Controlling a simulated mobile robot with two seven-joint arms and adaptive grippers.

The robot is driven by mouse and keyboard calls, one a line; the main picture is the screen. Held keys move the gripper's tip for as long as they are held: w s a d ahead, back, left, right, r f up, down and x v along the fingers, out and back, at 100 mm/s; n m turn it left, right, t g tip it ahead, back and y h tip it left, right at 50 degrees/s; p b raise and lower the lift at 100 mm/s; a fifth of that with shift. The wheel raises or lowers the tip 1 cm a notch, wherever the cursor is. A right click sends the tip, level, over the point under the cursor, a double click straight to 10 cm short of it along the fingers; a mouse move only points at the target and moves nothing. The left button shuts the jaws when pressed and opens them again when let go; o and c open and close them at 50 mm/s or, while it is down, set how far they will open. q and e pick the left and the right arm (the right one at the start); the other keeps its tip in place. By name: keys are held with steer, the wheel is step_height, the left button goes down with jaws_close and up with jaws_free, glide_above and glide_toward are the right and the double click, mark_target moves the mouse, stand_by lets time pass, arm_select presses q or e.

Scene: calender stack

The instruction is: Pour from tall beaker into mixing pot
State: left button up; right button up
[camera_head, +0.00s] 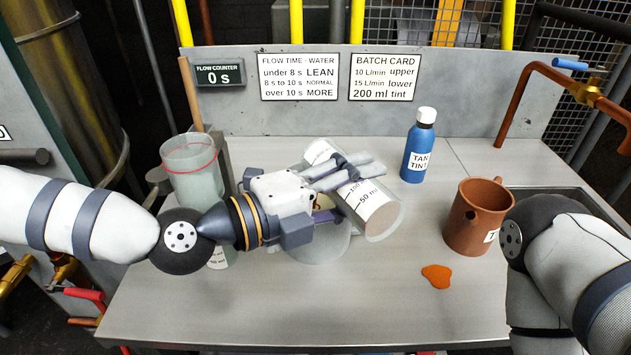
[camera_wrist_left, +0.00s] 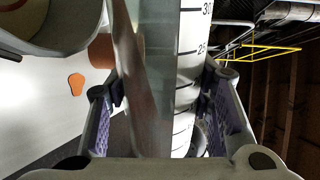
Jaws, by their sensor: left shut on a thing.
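My left gripper (camera_head: 335,172) is shut on the tall beaker (camera_head: 376,208), a clear cylinder with a white printed scale. The beaker is strongly tilted, running from upper left to lower right in the head view. Its scale also shows between the fingers in the left wrist view (camera_wrist_left: 190,75). A translucent round vessel (camera_head: 318,249) stands below the gripper, partly hidden by it. A brown pot (camera_head: 478,215) with a partly hidden label stands to the right, apart from the beaker. I cannot tell which one is the mixing pot. My right gripper is not in view.
A glass vessel with a red band (camera_head: 190,165) stands at the left. A blue tint bottle (camera_head: 419,150) stands at the back right. An orange patch (camera_head: 436,276) lies in front of the brown pot. A copper pipe (camera_head: 513,100) rises behind.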

arm_select(q)
steer(key=shift+w+r+n, duration=0.15)
steer(key=shift+r+n, duration=0.25)
stand_by(0.6)
